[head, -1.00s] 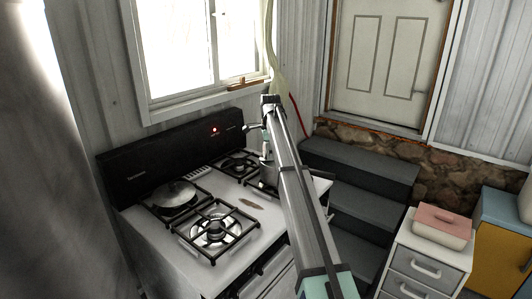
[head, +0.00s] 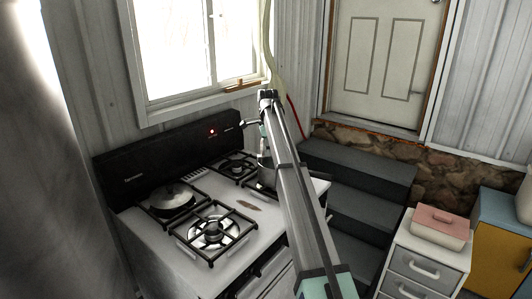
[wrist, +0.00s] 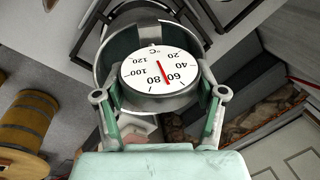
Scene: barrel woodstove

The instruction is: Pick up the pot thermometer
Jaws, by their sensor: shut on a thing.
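The pot thermometer (wrist: 160,72) has a round white dial with a red needle, black numbers and a grey metal rim. In the wrist view it sits between the fingers of my gripper (wrist: 160,86), which is shut on it from both sides. Behind the dial is a round metal pot (wrist: 104,62), seen partly around it. Its side also shows beside my arm in the head view (head: 266,174), on the stove's rear right. The thermometer is hidden by my arm in the head view. I cannot tell whether it touches the pot.
The white stove (head: 185,262) has black grates and a lidded pan (head: 172,196) at left. Dark steps (head: 350,205) rise to the right of it. A drawer cabinet (head: 425,262) with a pink-lidded box (head: 440,222) stands front right.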

